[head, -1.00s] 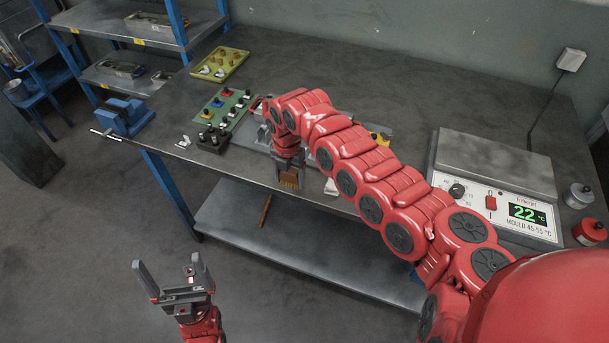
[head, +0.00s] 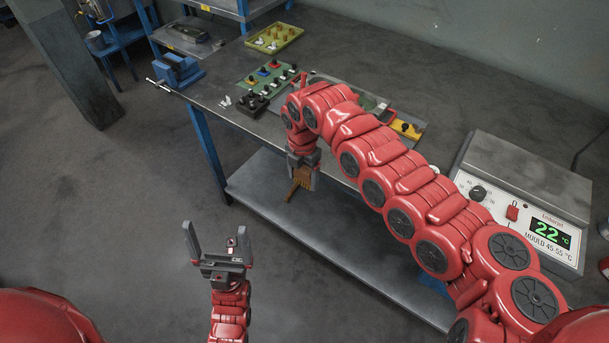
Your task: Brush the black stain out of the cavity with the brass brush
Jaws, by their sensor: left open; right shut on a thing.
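My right gripper (head: 303,162) is shut on the brush (head: 301,179), whose brown block shows below the jaws. It hangs in front of the bench's front edge, over the lower shelf. A thin brown stick shows at the block's lower left; I cannot tell whether it belongs to the brush. My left gripper (head: 216,236) is open and empty, low over the floor in front of the bench. The mould lies mostly behind my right arm; only a grey edge and a yellow part (head: 405,130) show beside it. The cavity and the black stain cannot be made out.
The bench (head: 430,75) carries a green board (head: 257,83) with several knobbed pieces, a yellow tray (head: 272,37), a blue vice (head: 178,70) and a heater box (head: 525,175) reading 22. The lower shelf (head: 262,180) is mostly bare. Floor at left is open.

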